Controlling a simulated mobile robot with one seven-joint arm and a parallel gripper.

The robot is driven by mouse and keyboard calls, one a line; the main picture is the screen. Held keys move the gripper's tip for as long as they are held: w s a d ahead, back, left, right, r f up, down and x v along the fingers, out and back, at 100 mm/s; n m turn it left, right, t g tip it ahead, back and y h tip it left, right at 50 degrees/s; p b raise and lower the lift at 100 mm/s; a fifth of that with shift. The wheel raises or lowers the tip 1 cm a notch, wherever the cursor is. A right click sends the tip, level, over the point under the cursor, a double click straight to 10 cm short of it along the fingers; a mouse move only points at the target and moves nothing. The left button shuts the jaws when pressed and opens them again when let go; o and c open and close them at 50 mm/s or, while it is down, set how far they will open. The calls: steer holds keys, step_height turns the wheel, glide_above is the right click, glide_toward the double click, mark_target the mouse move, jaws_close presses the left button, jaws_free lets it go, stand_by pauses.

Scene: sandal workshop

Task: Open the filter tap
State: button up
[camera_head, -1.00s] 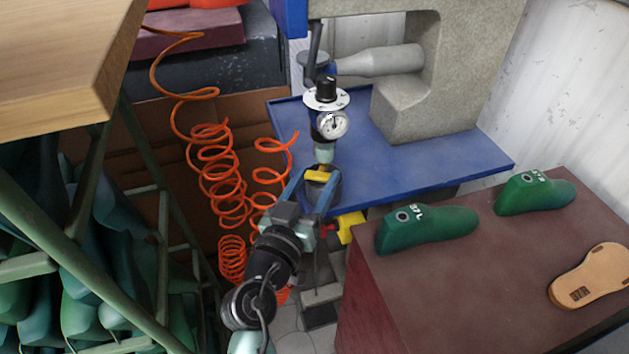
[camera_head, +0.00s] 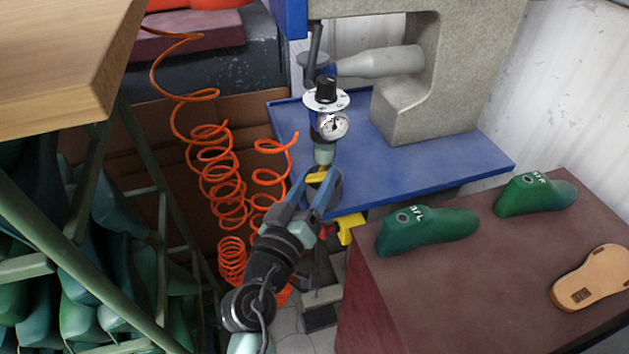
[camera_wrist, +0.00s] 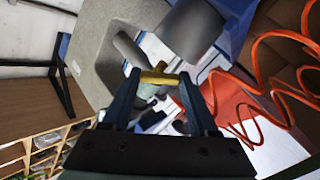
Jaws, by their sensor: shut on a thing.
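The filter tap's yellow handle (camera_head: 317,177) is at the lower end of the filter unit (camera_head: 325,125), below its round pressure gauge (camera_head: 333,124) and black knob. My gripper (camera_head: 315,183) has its two blue-grey fingers at either side of the handle and is shut on it. In the wrist view the yellow handle (camera_wrist: 159,77) lies crosswise between the fingertips of my gripper (camera_wrist: 158,80). The tap's body is partly hidden by the fingers.
Coiled orange hose (camera_head: 215,170) hangs left of my arm. A blue machine table (camera_head: 440,165) is behind. Green lasts (camera_head: 428,230) and a tan sole (camera_head: 597,277) lie on a maroon bench (camera_head: 470,300) at right. A green rack (camera_head: 90,250) stands at left.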

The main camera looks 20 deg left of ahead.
steer(key=o, duration=1.4)
steer(key=shift+s+a+b, duration=0.2)
steer(key=shift+s+b, duration=0.2)
steer(key=shift+s, duration=1.75)
steer(key=shift+s+a+b, duration=0.15)
steer(key=shift+s+b, duration=0.25)
steer(key=shift+s, duration=1.75)
steer(key=shift+s+a+b, duration=0.2)
steer(key=shift+s+b, duration=0.2)
steer(key=shift+s, duration=1.75)
steer(key=shift+c, duration=0.4)
